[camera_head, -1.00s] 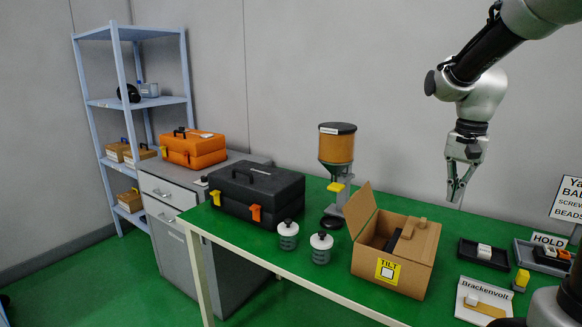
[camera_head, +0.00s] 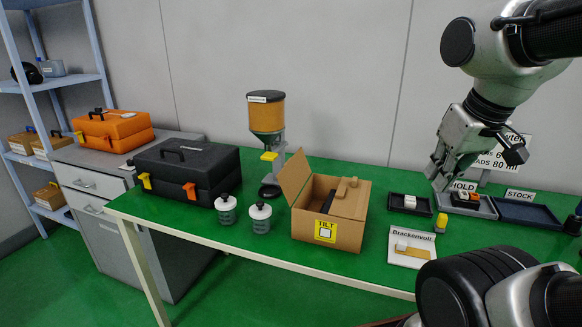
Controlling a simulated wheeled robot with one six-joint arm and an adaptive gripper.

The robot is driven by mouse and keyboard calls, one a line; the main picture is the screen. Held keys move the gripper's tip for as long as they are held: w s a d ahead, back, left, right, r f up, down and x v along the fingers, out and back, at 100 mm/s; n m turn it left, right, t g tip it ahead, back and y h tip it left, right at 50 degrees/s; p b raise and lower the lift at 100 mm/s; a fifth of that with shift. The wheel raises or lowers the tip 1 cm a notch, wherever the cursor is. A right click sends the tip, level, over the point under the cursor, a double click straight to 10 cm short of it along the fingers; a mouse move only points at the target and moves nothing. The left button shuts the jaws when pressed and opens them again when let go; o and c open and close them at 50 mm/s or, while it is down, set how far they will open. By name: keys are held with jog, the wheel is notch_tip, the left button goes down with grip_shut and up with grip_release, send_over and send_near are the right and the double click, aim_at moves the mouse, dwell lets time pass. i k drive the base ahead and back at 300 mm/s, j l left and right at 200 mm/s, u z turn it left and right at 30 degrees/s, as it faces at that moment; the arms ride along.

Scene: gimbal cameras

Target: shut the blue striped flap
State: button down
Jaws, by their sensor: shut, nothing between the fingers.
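An open cardboard box (camera_head: 340,230) with a yellow TILT label stands on the green table. Its left flap (camera_head: 294,178) is plain brown and stands up, leaning outward. A brown piece (camera_head: 347,187) shows at the box's back right rim, and a dark item (camera_head: 328,201) shows inside. I see no blue stripes on any flap from here; the far sides of the box are hidden. My gripper (camera_head: 436,180) is shut and empty, right of the box and apart from it, in front of the HOLD sign.
Two lidded jars (camera_head: 260,217), a black toolbox (camera_head: 187,170) and an orange-filled hopper (camera_head: 266,112) stand left of the box. To the right are a black tray (camera_head: 410,209), a Brackenvolt card (camera_head: 411,246), a yellow-topped item (camera_head: 441,222) and a STOCK tray (camera_head: 526,212).

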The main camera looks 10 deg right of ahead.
aim_at(295, 173)
jog(key=j+z, duration=0.2)
jog(key=z, duration=0.25)
jog(key=j+z, duration=0.3)
jog(key=z, duration=0.15)
jog(key=j+z, duration=0.15)
jog(key=j, duration=0.3)
jog(key=k+j+z, duration=0.15)
jog(key=j, duration=0.3)
jog(key=j+z, duration=0.15)
jog(key=j, duration=0.3)
jog(key=k+j+z, duration=0.15)
jog(key=j, duration=0.3)
jog(key=k+j, duration=0.1)
jog(key=j, duration=0.55)
jog(key=k+j, duration=0.15)
jog(key=j, duration=0.15)
jog(key=k+j+z, duration=0.1)
jog(key=z, duration=0.25)
jog(key=k+j+z, duration=0.1)
jog(key=z, duration=0.25)
jog(key=k+j+z, duration=0.1)
jog(key=z, duration=0.2)
jog(key=i+j+z, duration=0.2)
jog(key=k+l, duration=0.05)
jog(key=k, duration=0.05)
